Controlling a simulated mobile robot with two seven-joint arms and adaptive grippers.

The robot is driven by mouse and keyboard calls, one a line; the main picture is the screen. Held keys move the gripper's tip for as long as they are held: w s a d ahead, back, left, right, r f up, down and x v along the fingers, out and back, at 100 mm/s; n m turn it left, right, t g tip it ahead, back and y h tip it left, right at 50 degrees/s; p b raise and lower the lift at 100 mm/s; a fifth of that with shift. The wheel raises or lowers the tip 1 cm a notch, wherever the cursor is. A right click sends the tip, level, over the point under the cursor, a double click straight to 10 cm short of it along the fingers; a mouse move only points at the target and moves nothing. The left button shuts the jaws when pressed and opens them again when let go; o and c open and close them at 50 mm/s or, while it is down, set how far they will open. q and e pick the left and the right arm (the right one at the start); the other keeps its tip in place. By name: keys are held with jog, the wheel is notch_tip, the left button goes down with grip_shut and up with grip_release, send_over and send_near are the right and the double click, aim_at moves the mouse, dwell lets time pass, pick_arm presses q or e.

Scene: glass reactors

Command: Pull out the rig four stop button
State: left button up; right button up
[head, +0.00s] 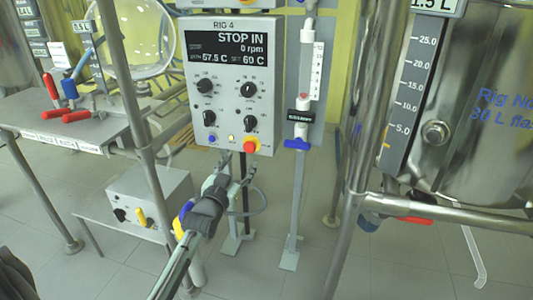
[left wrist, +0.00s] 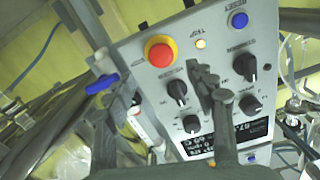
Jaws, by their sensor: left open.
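The rig four control box (head: 233,80) hangs upright in the middle of the head view, labelled RIG 4. Its display (head: 227,48) reads STOP IN, 0 rpm, 57.5 C and 60 C. The red stop button (head: 250,146) with a yellow collar is at the box's lower right corner. It also shows in the left wrist view (left wrist: 160,52), unobstructed. My left gripper (head: 236,163) is open and empty just below the box's lower edge. In the left wrist view its fingers (left wrist: 165,85) are spread, with the button beyond the gap between the tips. My right gripper is not in view.
A yellow lamp (left wrist: 201,44), a blue button (left wrist: 239,20) and several black knobs (head: 248,89) are close to the stop button. Metal posts (head: 135,100) stand left and right. A steel vessel (head: 465,110) fills the right.

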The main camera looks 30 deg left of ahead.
aim_at(248, 148)
pick_arm(q)
jog(key=x, duration=0.7)
jog(key=shift+w+a, duration=0.2)
jog(key=shift+w, duration=0.1)
jog(key=shift+c, duration=0.6)
grip_shut()
